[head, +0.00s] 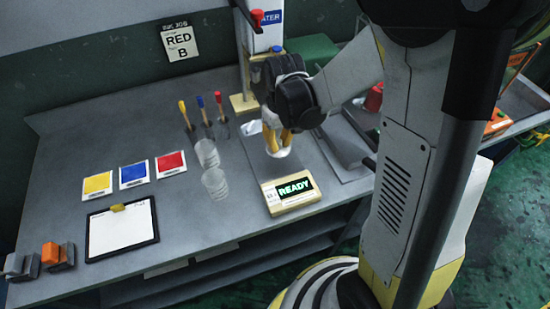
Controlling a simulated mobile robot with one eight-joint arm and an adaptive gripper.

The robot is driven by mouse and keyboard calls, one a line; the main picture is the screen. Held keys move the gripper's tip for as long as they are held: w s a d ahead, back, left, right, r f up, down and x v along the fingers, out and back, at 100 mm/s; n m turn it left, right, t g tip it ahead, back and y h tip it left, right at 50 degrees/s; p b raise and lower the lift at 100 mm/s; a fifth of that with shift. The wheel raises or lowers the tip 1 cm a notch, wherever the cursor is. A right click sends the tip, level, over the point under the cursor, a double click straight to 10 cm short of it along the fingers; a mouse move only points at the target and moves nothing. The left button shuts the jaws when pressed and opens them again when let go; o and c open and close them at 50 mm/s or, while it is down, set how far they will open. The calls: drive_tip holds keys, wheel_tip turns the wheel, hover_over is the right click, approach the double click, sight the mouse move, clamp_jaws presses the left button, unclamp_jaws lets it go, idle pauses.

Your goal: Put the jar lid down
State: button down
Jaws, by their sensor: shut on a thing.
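My gripper (279,143) is in the head view, pointing down over the grey bench, right of the middle of the bench top. Its yellow fingers are shut on a small pale, round thing (279,153), which I take to be the jar lid. The fingers cover part of it, and its outline is hard to make out. It shows just behind a cream box with a lit READY display (293,188). I cannot tell whether it touches the bench or hangs just above it.
Two clear cups (214,183) stand left of my gripper. Behind them are yellow, blue and red-handled tools (202,106). Colour cards (133,174) and a clipboard (122,228) lie left. A grey tray (345,148) is right. A water dispenser (262,45) stands behind. Bench is clear between cards and cups.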

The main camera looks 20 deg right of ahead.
sight(276, 162)
drive_tip(key=shift+a+f, duration=0.45)
drive_tip(key=shift+a, duration=0.1)
wheel_tip(276, 162, down, 4)
drive_tip(key=shift+b, duration=1.05)
drive_tip(key=shift+s+r, duration=0.1)
drive_tip(key=shift+r, duration=0.05)
drive_tip(key=c, duration=1.8)
unclamp_jaws()
drive_tip(key=shift+f, duration=0.25)
drive_tip(key=o, duration=0.3)
drive_tip(key=shift+r, duration=0.1)
